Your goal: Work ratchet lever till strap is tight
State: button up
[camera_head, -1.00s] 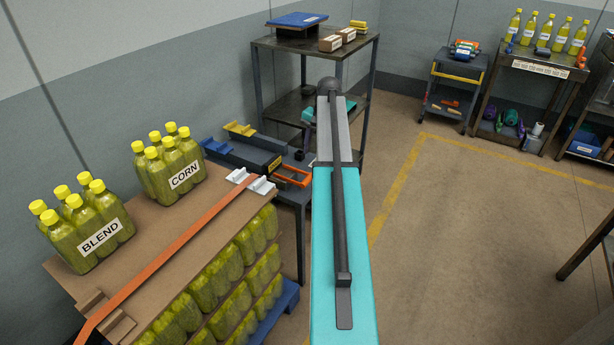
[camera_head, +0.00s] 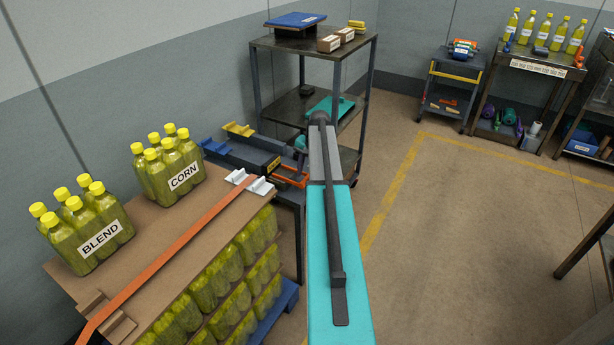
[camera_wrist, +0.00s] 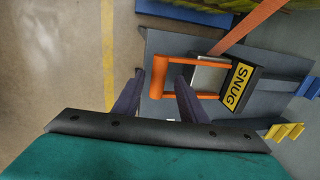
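The ratchet's orange U-shaped lever (camera_wrist: 160,77) is in the wrist view, joined to a grey metal ratchet body (camera_wrist: 209,76) beside a "SNUG" label (camera_wrist: 238,86). The lever also shows in the head view (camera_head: 290,178), partly hidden by my arm. The orange strap (camera_wrist: 250,24) runs to the ratchet; in the head view the strap (camera_head: 180,240) crosses the cardboard top. My gripper (camera_wrist: 155,80) is open, its two dark fingers on either side of the lever's end bar in the picture. I cannot tell whether they touch it or how deep it sits.
The ratchet sits on a dark bench (camera_head: 289,197) beside the bottle stack, with blue and yellow blocks (camera_head: 240,130) behind. Bottle packs (camera_head: 88,228) stand left of the strap. A shelf rack (camera_head: 257,83) stands behind the ratchet.

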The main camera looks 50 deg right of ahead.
jog(key=shift+w+f, duration=0.2)
jog(key=shift+f, duration=0.8)
grip_shut()
jog(key=shift+w+d+r, duration=0.1)
jog(key=shift+w+d, duration=0.05)
jog(key=shift+r, duration=0.1)
